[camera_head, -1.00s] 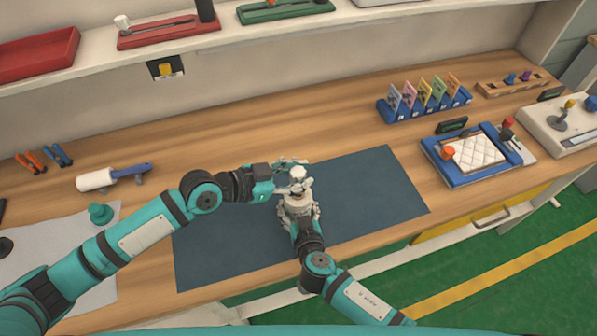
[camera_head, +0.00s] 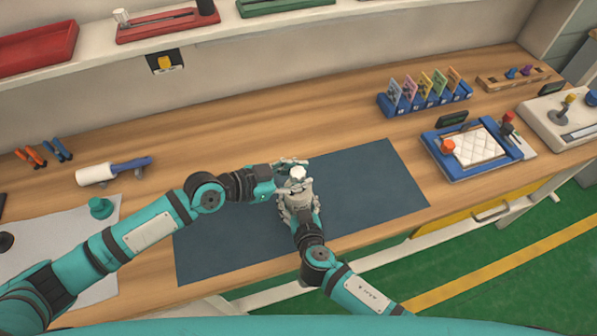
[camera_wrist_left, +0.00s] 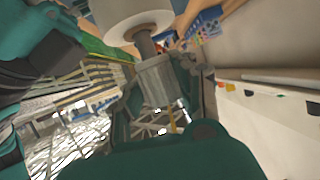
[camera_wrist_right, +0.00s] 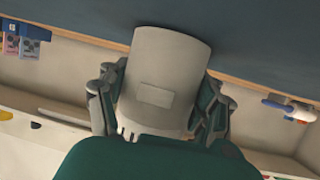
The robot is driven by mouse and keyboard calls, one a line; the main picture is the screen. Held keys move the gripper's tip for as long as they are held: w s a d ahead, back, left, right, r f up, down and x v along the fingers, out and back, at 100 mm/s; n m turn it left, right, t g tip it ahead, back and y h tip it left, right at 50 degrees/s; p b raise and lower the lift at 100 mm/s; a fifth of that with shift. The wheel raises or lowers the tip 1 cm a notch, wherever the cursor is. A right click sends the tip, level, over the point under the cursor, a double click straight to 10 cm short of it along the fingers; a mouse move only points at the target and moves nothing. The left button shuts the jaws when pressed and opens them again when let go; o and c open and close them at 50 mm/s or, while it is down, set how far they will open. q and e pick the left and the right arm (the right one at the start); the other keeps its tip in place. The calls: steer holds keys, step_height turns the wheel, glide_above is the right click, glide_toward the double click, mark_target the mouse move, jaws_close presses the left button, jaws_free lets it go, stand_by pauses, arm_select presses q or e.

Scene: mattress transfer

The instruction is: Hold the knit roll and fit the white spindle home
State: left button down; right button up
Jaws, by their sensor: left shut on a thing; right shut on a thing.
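My left gripper (camera_head: 284,181) is shut on the white spindle (camera_head: 298,173), whose pale top shows between the fingers. In the left wrist view the spindle has a white round head (camera_wrist_left: 138,18), a thin grey shaft and a ribbed grey part between the fingers. My right gripper (camera_head: 300,203) is shut on the knit roll, just below and close to the left gripper, over the blue mat. In the right wrist view the roll (camera_wrist_right: 165,75) is a smooth light grey cylinder with a small rectangular patch. The fingers hide where spindle and roll meet.
The dark blue mat (camera_head: 370,190) is otherwise bare. A white roller with a blue handle (camera_head: 115,171) and a teal knob (camera_head: 100,208) lie left. A blue card rack (camera_head: 425,97) and a blue-framed quilted pad (camera_head: 475,149) stand right. A shelf with trays runs behind.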

arm_select(q)
steer(key=shift+f, duration=1.1)
steer(key=c, duration=1)
jaws_free()
steer(key=shift+f, duration=0.1)
steer(key=v, duration=1.2)
arm_select(e)
steer(key=o, duration=1.2)
steer(key=shift+o, duration=0.2)
